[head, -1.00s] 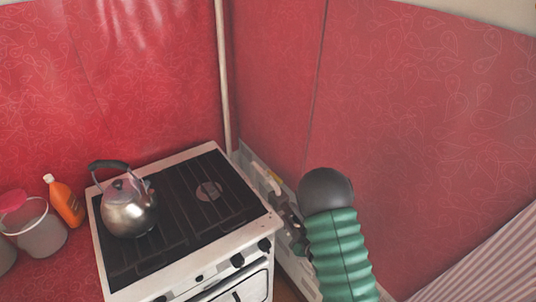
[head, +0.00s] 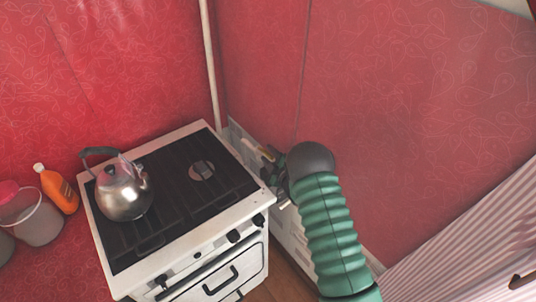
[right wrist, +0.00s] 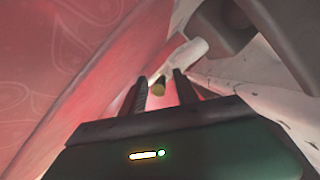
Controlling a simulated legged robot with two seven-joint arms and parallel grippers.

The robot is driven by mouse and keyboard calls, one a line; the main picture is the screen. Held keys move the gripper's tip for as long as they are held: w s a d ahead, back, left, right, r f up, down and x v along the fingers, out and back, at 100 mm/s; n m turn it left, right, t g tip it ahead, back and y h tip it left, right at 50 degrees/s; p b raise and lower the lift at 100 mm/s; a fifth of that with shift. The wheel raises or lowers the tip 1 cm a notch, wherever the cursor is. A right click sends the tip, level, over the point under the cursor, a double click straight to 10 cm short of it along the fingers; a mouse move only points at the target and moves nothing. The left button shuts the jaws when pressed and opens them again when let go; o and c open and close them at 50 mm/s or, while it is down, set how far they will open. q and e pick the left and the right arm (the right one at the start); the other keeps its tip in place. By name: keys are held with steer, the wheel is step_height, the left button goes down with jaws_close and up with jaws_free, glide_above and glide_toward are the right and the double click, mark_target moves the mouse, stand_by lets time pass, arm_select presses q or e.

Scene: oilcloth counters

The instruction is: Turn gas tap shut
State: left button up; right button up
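My right gripper (right wrist: 159,77) is open, with one dark finger on each side of the yellow piece and gaps visible. I cannot tell whether either finger touches it. In the head view my right gripper (head: 274,164) reaches down into the gap between the stove (head: 205,245) and the right wall, partly hidden by my green arm. The tap is not clear there. My left gripper is not in view.
A metal kettle (head: 124,192) stands on the stove's left side. An orange bottle (head: 60,190) and a lidded jar (head: 36,218) stand left of the stove. Red walls (head: 400,120) close in behind and to the right. The gap beside the stove is narrow.

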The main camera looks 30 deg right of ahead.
steer(key=shift+w+f, duration=0.1)
steer(key=shift+w, duration=0.25)
steer(key=shift+c, duration=0.5)
jaws_close()
steer(key=shift+s+f, duration=0.1)
stand_by(0.6)
